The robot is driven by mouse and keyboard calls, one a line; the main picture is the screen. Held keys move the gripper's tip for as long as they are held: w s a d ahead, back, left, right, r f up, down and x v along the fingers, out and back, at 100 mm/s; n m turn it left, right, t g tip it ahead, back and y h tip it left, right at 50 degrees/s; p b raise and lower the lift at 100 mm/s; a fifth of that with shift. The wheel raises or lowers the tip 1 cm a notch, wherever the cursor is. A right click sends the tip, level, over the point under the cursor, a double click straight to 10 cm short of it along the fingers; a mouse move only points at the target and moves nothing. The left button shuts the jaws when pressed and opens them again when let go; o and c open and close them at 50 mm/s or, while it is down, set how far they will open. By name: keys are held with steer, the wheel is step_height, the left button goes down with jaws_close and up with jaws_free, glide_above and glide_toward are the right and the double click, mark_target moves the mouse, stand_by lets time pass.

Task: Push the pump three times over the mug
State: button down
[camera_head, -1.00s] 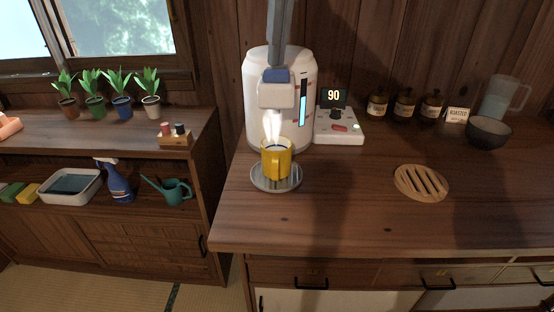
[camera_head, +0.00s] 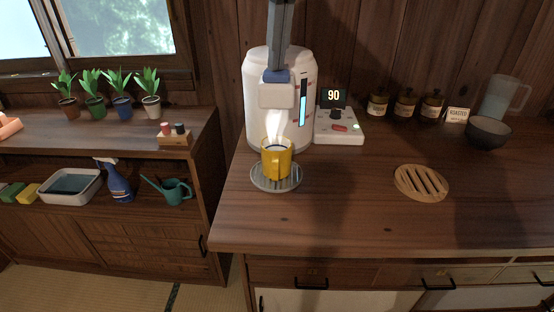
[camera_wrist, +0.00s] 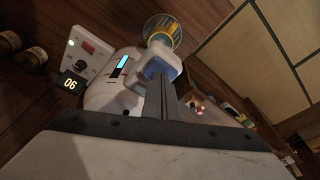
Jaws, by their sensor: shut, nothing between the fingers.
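The white pump dispenser (camera_head: 256,100) stands on the counter with a blue pump button (camera_head: 277,76) on top of its spout head (camera_head: 277,96). My gripper (camera_head: 279,68) is shut and empty, pointing down at the blue button; its tips appear to touch it. In the wrist view, my gripper (camera_wrist: 156,80) shows shut against the blue button, which is partly hidden. The yellow mug (camera_head: 277,163) stands upright below the spout on a round slatted tray (camera_head: 262,183). A white stream or steam shows between spout and mug. The mug also shows in the wrist view (camera_wrist: 163,33).
A control panel (camera_head: 340,132) with a display reading 90 (camera_head: 333,96) stands right of the dispenser. Jars (camera_head: 405,105), a dark bowl (camera_head: 489,132) and a clear jug (camera_head: 505,97) stand farther right. A wooden trivet (camera_head: 421,183) lies on the counter; its front is clear.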

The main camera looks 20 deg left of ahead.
steer(key=shift+f, duration=0.65)
steer(key=shift+r, duration=1.05)
step_height(320, 180, up, 6)
stand_by(0.9)
steer(key=shift+d, duration=0.1)
